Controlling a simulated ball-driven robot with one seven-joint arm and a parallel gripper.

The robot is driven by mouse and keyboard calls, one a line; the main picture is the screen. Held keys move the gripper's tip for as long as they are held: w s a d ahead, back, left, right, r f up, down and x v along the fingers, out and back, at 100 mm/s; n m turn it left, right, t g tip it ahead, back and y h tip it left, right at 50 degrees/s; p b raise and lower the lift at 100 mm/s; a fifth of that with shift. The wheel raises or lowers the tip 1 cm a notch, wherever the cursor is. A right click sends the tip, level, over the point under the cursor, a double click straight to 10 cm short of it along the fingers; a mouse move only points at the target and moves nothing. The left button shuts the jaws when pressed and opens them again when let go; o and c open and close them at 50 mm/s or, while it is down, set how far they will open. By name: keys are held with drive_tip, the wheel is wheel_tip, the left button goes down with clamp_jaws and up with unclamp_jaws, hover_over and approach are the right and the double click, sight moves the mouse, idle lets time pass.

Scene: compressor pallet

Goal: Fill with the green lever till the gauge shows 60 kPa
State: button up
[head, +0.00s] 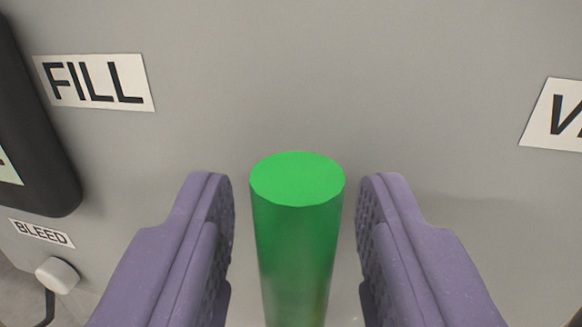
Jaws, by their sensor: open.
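The green lever (295,240) is an upright cylinder with a flat top, in the lower middle of the head view. My gripper (296,205) is open, with one purple finger on each side of the lever. A narrow gap shows between the lever and each finger, so neither touches it. The lever's lower end is cut off by the frame's bottom edge. A dark housing (35,150) at the left edge shows a sliver of a pale face, which may be the gauge; no reading is visible.
A grey panel (290,80) fills the background. It bears a FILL label (94,83), a cut-off label starting with V (558,115) at right, and a BLEED label (41,233) at lower left. A white knob (57,275) on a dark stem sits below BLEED.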

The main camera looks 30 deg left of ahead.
sight(37, 177)
drive_tip(key=shift+w, duration=0.1)
clamp_jaws()
drive_tip(key=shift+a, duration=0.15)
drive_tip(key=a+f+n+b, duration=0.1)
drive_tip(key=a+n+b, duration=0.1)
drive_tip(key=n+b, duration=0.1)
drive_tip(key=s+a+f+n+h+b, duration=0.1)
drive_tip(key=a+n+b, duration=0.1)
drive_tip(key=b, duration=0.4)
drive_tip(key=s+a+f+n+g+h+b, duration=0.1)
drive_tip(key=a+n+b, duration=0.1)
drive_tip(key=n+b, duration=0.2)
drive_tip(key=shift+s+a+f+b, duration=0.15)
drive_tip(key=shift+a+f+b, duration=0.15)
drive_tip(key=shift+a, duration=0.1)
